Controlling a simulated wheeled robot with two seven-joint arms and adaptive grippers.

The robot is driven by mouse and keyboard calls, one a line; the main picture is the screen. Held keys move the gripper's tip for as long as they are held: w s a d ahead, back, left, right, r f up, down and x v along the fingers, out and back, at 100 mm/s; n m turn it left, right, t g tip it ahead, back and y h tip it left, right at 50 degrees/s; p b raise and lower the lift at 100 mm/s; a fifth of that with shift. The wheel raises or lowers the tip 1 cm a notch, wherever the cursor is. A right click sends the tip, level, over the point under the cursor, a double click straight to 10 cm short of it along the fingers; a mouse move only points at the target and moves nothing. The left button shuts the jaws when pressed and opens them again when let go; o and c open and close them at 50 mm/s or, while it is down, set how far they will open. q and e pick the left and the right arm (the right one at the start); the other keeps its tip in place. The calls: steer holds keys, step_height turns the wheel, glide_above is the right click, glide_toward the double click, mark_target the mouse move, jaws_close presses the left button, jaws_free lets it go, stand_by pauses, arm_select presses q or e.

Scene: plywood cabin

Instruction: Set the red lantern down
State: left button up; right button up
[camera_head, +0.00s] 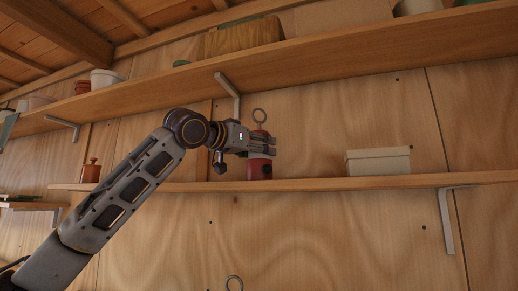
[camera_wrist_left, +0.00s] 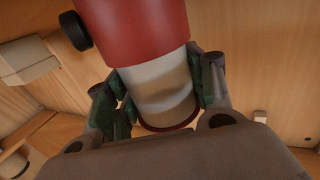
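The red lantern (camera_head: 259,168) is upright at the lower wall shelf, with a ring handle on top and a dark knob on its red base. My left gripper (camera_head: 262,146) reaches it from the left, at the pale middle section. In the left wrist view the lantern's red part (camera_wrist_left: 135,30) fills the top. The green-padded fingers of the left gripper (camera_wrist_left: 163,92) are closed on both sides of the pale section. The shelf's front edge hides the lantern's underside, so I cannot tell whether it touches the shelf. My right gripper is not in view.
The lower shelf (camera_head: 320,184) has free room between the lantern and a cream lidded box (camera_head: 378,162) to the right. A small reddish-brown container (camera_head: 91,172) stands at its left. The upper shelf (camera_head: 330,62) runs above the lantern.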

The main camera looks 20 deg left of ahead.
arm_select(q)
steer(key=o, duration=0.4)
steer(key=shift+r, duration=0.15)
steer(key=shift+s+a, duration=0.2)
steer(key=shift+s, duration=0.35)
steer(key=shift+b+v, duration=2.05)
steer(key=shift+v, duration=3.4)
